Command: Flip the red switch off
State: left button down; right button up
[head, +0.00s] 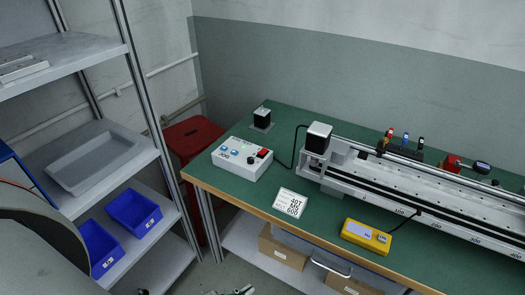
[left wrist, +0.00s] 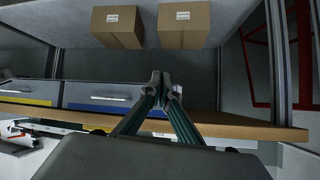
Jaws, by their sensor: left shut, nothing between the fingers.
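The white control box (head: 242,158) sits near the left end of the green workbench (head: 225,188) in the head view. The small red switch (head: 264,153) is on its top face, at the right side, near a black knob. My left gripper shows in the left wrist view (left wrist: 166,80) with its fingertips together and nothing between them. In the head view only its tip (head: 243,290) shows at the bottom edge, low in front of the bench and well apart from the box. My right gripper is in neither view.
A linear gantry rail (head: 400,190) fills the bench's right side. A white card (head: 290,202) and yellow meter (head: 366,236) lie in front of it. A shelf with blue bins (head: 133,212) stands at left. Cardboard boxes (left wrist: 184,25) sit beneath the bench.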

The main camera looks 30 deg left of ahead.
aim_at(259, 153)
pick_arm(q)
jog(key=w+a+r+n+p, duration=0.1)
jog(key=w+a+r+p, duration=0.1)
jog(key=w+a+r, duration=0.2)
jog(key=w+a+r+y+p, duration=0.1)
jog(key=w+a+r, duration=0.3)
jog(key=w+r, duration=0.6)
jog(key=w+a+r+n+y+p, duration=0.1)
jog(key=w+a+r+p, duration=0.3)
jog(key=w, duration=0.5)
notch_tip(259, 153, up, 3)
jog(key=shift+f+n+t, duration=0.1)
jog(key=shift+n+t, duration=0.2)
jog(key=w+a+r+n+p, duration=0.1)
jog(key=w+a+r+p, duration=0.1)
jog(key=w+r, duration=0.4)
notch_tip(259, 153, up, 4)
jog(key=shift+w+a+f, duration=0.1)
jog(key=shift+w+a, duration=0.15)
jog(key=shift+a, duration=0.2)
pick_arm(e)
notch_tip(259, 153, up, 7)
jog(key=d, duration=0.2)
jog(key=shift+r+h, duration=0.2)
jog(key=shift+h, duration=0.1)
